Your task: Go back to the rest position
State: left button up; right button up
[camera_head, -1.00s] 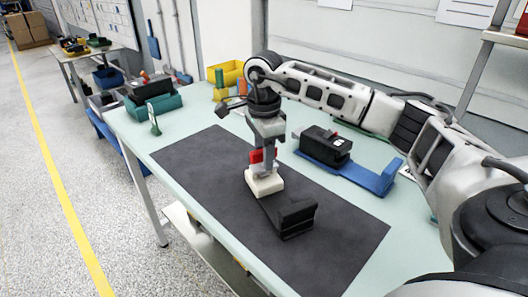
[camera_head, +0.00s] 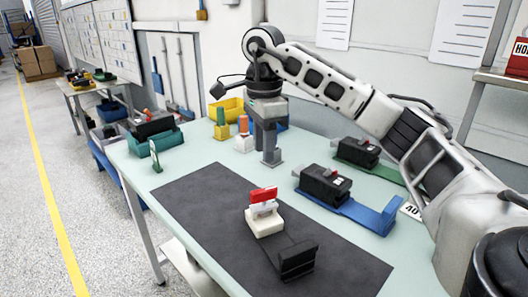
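A small white device with a red top (camera_head: 264,213) stands upright on the dark mat (camera_head: 205,205). A black angled block (camera_head: 297,262) sits on the mat in front of it and to the right. My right gripper (camera_head: 268,150) points down above the table behind the mat. It is apart from the white device and holds nothing I can see. Its fingers look parted, though they are small here. My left gripper is not in view.
A black breaker (camera_head: 325,184) sits on a blue tray (camera_head: 370,214), and another (camera_head: 357,151) sits on a green tray (camera_head: 387,171) behind it. A teal holder (camera_head: 160,148) stands at the left.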

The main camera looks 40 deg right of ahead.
aim_at(265, 190)
jog(key=shift+f, duration=0.1)
notch_tip(265, 190, down, 12)
jog(key=shift+r, duration=0.1)
jog(key=shift+r+b, duration=0.5)
jog(key=shift+r, duration=0.8)
jog(key=shift+f, duration=0.1)
